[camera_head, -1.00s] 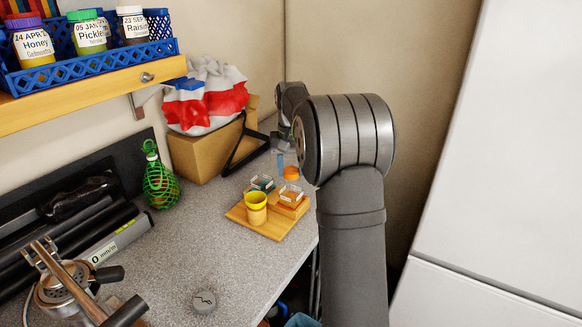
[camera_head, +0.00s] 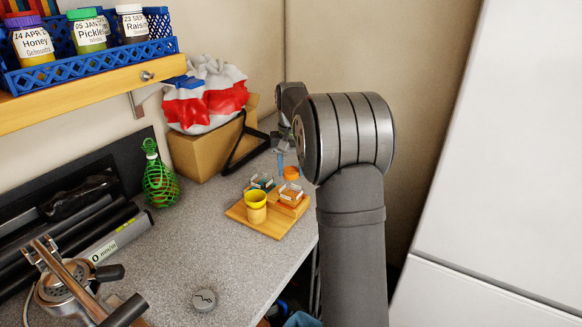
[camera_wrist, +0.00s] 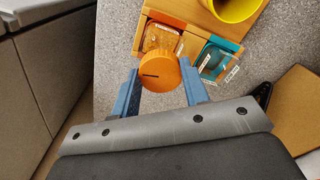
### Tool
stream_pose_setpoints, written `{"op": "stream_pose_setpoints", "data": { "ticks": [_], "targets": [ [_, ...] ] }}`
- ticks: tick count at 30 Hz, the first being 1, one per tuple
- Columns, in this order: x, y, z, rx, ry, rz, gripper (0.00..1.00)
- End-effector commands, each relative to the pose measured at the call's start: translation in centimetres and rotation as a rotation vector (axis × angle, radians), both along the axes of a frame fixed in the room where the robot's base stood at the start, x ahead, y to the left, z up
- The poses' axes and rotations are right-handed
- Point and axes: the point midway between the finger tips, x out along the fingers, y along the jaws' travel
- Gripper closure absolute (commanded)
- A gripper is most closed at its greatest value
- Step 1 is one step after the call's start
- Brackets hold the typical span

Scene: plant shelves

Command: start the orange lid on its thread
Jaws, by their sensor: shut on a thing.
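The orange lid (camera_wrist: 160,74) is between the two blue fingers of my gripper (camera_wrist: 161,88) in the wrist view. My gripper is shut on it. In the head view the lid (camera_head: 291,173) is held above the back of the wooden board, partly behind my arm. Below it on the board is a clear square jar with orange contents (camera_head: 291,194), which also shows in the wrist view (camera_wrist: 160,38). The lid overlaps the jar's near edge in the wrist view and appears apart from it. The jar's thread is too small to make out.
A yellow cup (camera_head: 256,207) and a teal-edged clear jar (camera_head: 262,183) share the wooden board (camera_head: 264,231). A cardboard box (camera_head: 205,153) with a bag on it stands behind.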

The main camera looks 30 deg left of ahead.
Motion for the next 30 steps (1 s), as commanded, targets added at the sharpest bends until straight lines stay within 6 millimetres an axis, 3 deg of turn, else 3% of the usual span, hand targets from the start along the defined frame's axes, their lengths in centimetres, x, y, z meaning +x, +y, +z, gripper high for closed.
{"op": "stream_pose_setpoints", "data": {
  "ticks": [30],
  "targets": [
    [0.0, 0.0, -1.2, 0.0, 0.0, 0.0, 1.0]
  ]
}}
